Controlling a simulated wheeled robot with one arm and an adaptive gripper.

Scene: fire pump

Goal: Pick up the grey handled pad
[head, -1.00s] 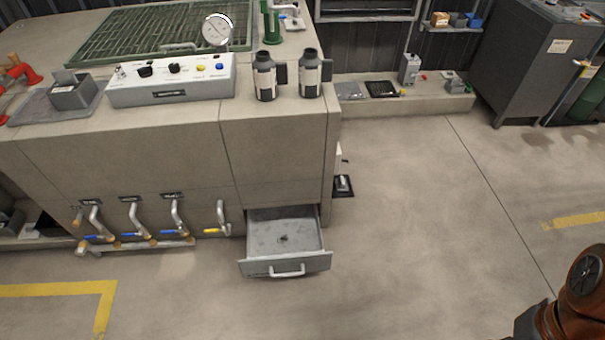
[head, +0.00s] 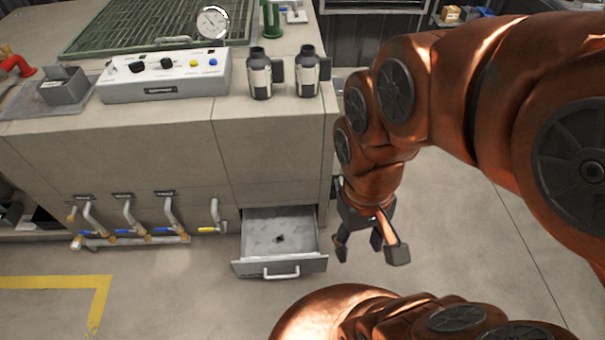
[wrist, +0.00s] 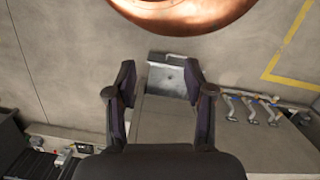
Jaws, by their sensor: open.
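A grey block with an upright tab (head: 62,88) sits on a flat grey tray at the left of the counter top in the head view. It looks most like the grey handled pad, but I cannot tell for certain. My gripper (head: 370,250) is open and empty. It hangs fingers down in front of the cabinet, just right of the open drawer (head: 279,267) and far to the right of the block. In the wrist view, my gripper (wrist: 160,74) has its two fingers spread, with the drawer (wrist: 167,60) beyond them. The block does not show there.
A control box (head: 165,76) with knobs and two dark bottles (head: 259,74) (head: 307,72) stand on the counter. A green grate (head: 140,28) and a gauge (head: 212,22) are behind. Pipes with levers (head: 130,220) stick out of the cabinet front. The floor ahead is clear.

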